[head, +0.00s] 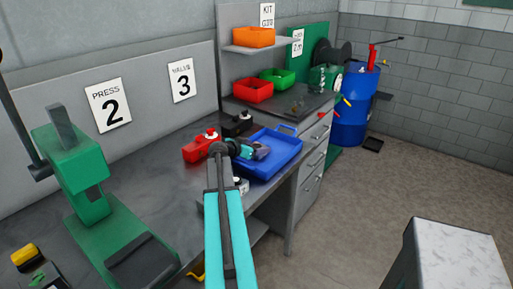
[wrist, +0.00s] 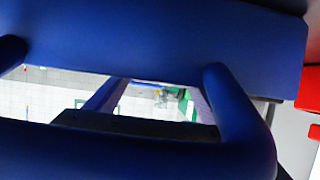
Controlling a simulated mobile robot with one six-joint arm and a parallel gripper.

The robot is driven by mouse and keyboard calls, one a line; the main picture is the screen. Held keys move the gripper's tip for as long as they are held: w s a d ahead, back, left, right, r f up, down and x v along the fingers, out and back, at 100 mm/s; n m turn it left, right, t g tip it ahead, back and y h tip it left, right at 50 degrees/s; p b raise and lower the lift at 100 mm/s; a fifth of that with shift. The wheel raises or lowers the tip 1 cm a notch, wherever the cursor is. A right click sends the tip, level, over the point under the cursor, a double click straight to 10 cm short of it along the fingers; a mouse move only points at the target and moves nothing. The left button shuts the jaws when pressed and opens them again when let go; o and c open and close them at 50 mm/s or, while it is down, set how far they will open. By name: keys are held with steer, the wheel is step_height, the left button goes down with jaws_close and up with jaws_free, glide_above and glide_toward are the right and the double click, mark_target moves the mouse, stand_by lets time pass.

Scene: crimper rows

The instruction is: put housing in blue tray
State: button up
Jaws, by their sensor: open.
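The blue tray (head: 284,158) lies on the bench near its front edge in the head view. My gripper (head: 260,153) is at the end of the teal and grey arm, low over the left part of the tray. It is open. A small dark grey shape at the gripper's end lies over the tray floor; I cannot tell whether it is the housing or part of the gripper. The wrist view is filled by close blue surfaces (wrist: 150,45) and curved blue bars, probably the tray. No housing can be made out for certain.
A red valve-like block (head: 203,147) and a black one (head: 236,124) stand just left of and behind the tray. A green press (head: 80,165) stands at left. Red (head: 254,90) and green (head: 278,77) bins are behind. The floor at right is clear before a stool (head: 455,255).

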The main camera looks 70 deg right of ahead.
steer(key=b+v, duration=0.3)
steer(key=v, duration=0.8)
steer(key=shift+a, duration=0.35)
stand_by(0.4)
